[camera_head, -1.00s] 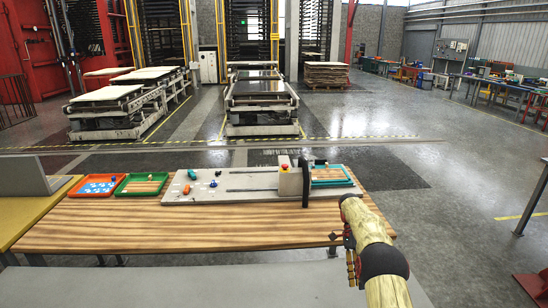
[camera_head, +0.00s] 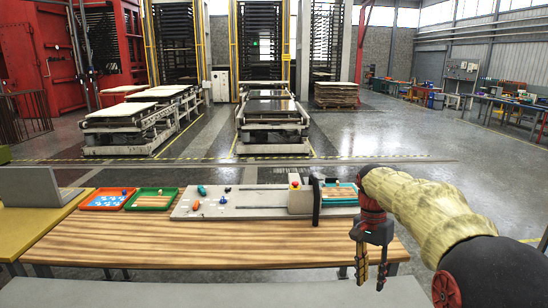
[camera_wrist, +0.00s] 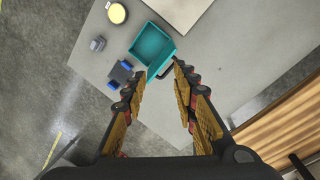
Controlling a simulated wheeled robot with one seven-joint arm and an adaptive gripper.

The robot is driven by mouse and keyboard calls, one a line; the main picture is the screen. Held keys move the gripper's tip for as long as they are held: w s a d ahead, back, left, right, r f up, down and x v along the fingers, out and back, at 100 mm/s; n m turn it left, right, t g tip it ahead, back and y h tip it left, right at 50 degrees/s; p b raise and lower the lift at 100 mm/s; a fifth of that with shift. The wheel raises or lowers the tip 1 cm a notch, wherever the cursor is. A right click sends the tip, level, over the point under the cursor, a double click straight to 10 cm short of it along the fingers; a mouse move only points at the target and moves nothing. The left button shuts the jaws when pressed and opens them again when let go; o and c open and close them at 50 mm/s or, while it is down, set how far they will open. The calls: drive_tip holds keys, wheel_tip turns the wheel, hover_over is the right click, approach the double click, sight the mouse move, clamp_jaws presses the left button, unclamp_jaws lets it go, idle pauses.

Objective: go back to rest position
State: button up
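My gripper (camera_head: 371,284) hangs fingers down at the right, before the front edge of the wooden workbench (camera_head: 230,243). It is open and nothing is between its fingers. In the wrist view my gripper (camera_wrist: 160,72) also shows two spread, empty fingers. Below it there is a grey surface with a teal bin (camera_wrist: 152,46), a round yellow item (camera_wrist: 117,13) and a dark blue-and-black item (camera_wrist: 120,75).
The bench holds an orange tray (camera_head: 84,205), a green tray (camera_head: 131,206), and a grey board (camera_head: 250,212) with a black upright part (camera_head: 315,201) and a teal tray (camera_head: 340,200). A laptop-like grey panel (camera_head: 28,187) stands left. Open floor lies to the right.

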drive_tip(key=s+a+r+n+t+b, duration=0.1)
drive_tip(key=s+a+r+n+t, duration=0.1)
drive_tip(key=s, duration=0.5)
drive_tip(key=s+a+r+n+t, duration=0.2)
drive_tip(key=s+r+n, duration=0.1)
drive_tip(key=s, duration=0.5)
drive_tip(key=s+a+f+n+t, duration=0.1)
drive_tip(key=s+f+n, duration=0.1)
drive_tip(key=s, duration=0.4)
drive_tip(key=s+a+f+n+t+b, duration=0.1)
drive_tip(key=s+a+f+n+t, duration=0.1)
drive_tip(key=s, duration=0.5)
drive_tip(key=shift+f+t+y, duration=0.3)
drive_tip(key=shift+f+y, duration=0.1)
drive_tip(key=shift+f, duration=0.45)
drive_tip(key=shift+s+d, duration=0.1)
drive_tip(key=shift+d, duration=0.1)
